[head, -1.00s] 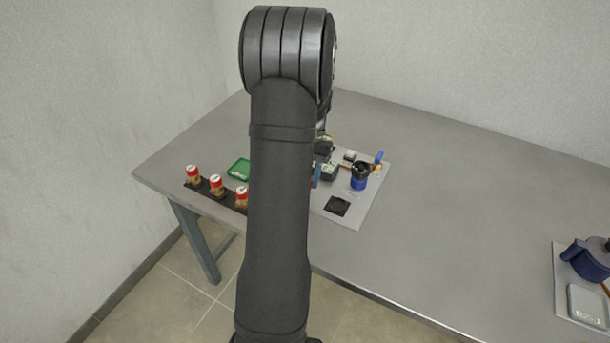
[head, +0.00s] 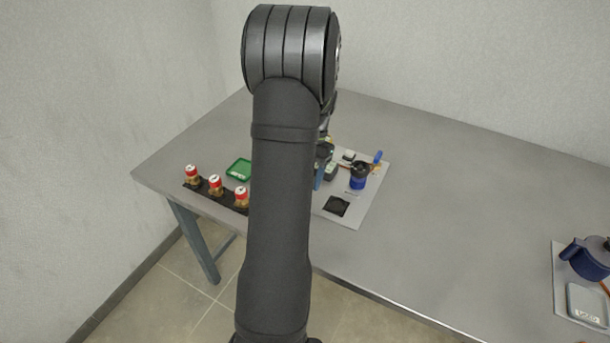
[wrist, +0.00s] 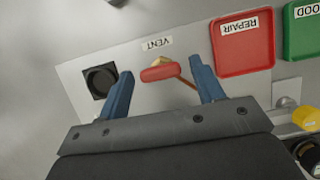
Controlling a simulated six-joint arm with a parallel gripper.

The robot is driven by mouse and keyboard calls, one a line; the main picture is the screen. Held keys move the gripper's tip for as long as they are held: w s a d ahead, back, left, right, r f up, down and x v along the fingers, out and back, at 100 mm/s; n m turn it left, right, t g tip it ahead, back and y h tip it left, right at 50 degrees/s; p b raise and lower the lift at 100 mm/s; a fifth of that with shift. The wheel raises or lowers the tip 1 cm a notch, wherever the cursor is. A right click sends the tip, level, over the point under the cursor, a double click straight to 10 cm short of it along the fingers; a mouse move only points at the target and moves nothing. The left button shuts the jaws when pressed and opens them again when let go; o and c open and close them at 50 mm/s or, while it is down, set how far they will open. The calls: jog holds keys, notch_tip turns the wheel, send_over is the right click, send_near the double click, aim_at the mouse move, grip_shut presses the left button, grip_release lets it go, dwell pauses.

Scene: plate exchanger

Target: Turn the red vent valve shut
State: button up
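The red vent valve handle (wrist: 160,73) shows in the wrist view below the VENT label (wrist: 157,44), on a grey plate, with some brass behind it. The handle lies roughly crosswise between my fingers. My gripper (wrist: 161,66) is open, with one blue finger to the left of the handle and one to the right. A gap shows on the left; the right finger is close to a thin reddish-orange strip running from the handle, and I cannot tell whether they touch. In the head view my arm hides the valve and only a bit of blue finger (head: 319,178) shows.
A black square part (wrist: 100,80) is left of the left finger. The head view shows red-capped brass parts (head: 214,186) and a blue pump (head: 359,178).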

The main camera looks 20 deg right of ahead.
dwell(0.3)
jog(key=v, duration=1.7)
jog(key=shift+r, duration=0.15)
jog(key=shift+w+d, duration=0.1)
jog(key=shift+w, duration=0.05)
jog(key=x, duration=1.7)
jog(key=shift+f, duration=0.2)
jog(key=shift+r, duration=0.1)
